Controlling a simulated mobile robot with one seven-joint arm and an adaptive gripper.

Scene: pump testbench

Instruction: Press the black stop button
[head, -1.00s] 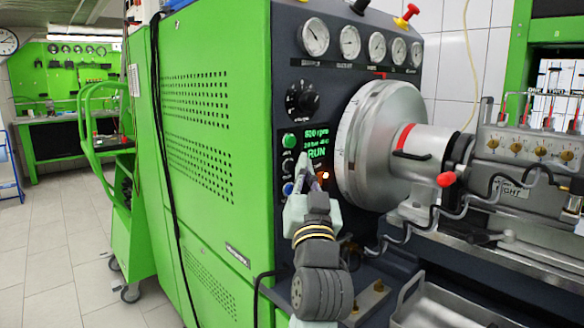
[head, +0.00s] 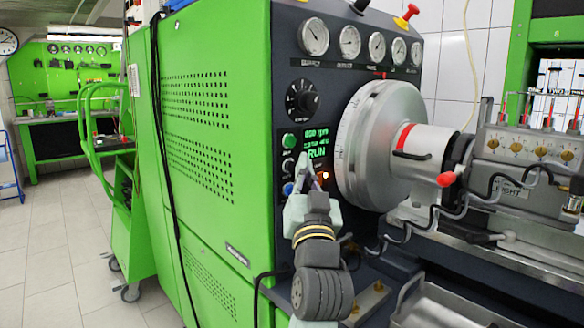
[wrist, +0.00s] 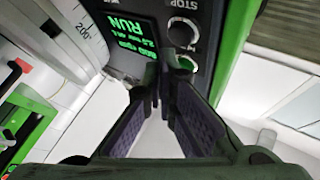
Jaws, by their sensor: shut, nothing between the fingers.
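The black stop button (head: 288,165) sits on the dark control panel, between a green button (head: 289,141) above and a blue button (head: 288,189) below. In the wrist view the panel is upside down, and the stop button (wrist: 183,34) shows as a dark disc in a pale ring beside the STOP label. My gripper (head: 303,163) is shut and empty, in front of the panel just right of the buttons in the head view. In the wrist view its fingers (wrist: 161,88) point towards the panel near the green button (wrist: 187,63). I see no clear contact with the stop button.
The lit display (head: 317,145) reads RUN. A black rotary knob (head: 302,99) and several gauges (head: 350,42) are above. A large silver drum (head: 385,145) stands close to the right of the panel. A metal tray (head: 450,305) lies low at right.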

